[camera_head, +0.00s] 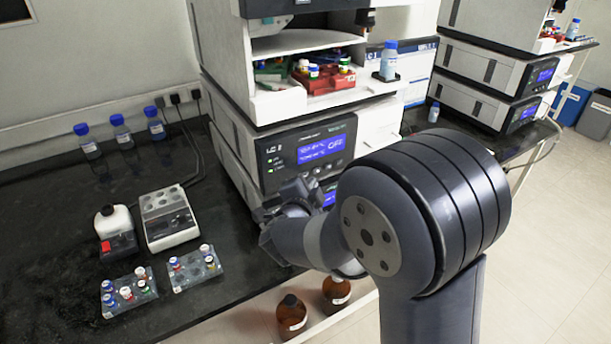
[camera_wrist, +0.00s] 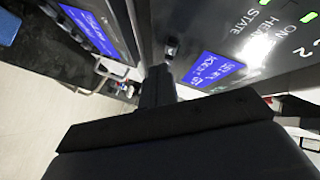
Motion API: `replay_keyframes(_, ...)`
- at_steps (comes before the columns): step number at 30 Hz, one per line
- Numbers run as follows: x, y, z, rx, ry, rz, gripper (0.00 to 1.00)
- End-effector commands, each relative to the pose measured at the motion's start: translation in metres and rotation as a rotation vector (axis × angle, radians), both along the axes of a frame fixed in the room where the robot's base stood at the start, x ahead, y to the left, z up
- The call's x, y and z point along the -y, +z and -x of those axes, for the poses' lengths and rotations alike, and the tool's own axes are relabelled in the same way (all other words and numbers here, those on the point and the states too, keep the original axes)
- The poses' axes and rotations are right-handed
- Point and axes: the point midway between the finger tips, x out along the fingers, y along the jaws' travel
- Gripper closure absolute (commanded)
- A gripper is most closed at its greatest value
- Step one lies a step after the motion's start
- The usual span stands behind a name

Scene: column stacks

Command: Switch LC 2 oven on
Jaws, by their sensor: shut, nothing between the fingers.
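The LC 2 oven's dark front panel (camera_head: 275,150) is in the middle of the head view. Its blue display (camera_head: 322,148) appears to read OFF, and small green lights glow at its left. In the wrist view the panel (camera_wrist: 215,25) fills the upper right, turned sideways, with its display (camera_wrist: 211,71) and a small button or switch (camera_wrist: 171,49) beside it. My gripper (camera_head: 290,195) is in front of the oven's lower panel area, partly hidden by my arm. In the wrist view my gripper (camera_wrist: 157,82) is shut and empty, its tips just below the small switch; I cannot tell if they touch.
Another blue display (camera_wrist: 88,28) shows at upper left in the wrist view. A shelf with a red vial tray (camera_head: 322,80) is above the oven. Vial racks (camera_head: 128,293) and a white instrument (camera_head: 168,218) stand on the black bench at left. Brown bottles (camera_head: 291,316) stand below.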

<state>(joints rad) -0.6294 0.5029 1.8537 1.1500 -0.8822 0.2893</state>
Motion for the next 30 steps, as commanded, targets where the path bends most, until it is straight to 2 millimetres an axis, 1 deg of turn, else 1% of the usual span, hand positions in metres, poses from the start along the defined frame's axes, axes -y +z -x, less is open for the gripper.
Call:
replay_keyframes(11,-0.0003,0.0000,-0.0006,0.000,0.000,0.000,1.00)
replay_keyframes(19,-0.0048,0.0004,-0.0071,0.000,0.000,0.000,1.00)
replay_keyframes(30,-0.0049,0.0003,-0.0074,0.000,0.000,0.000,1.00)
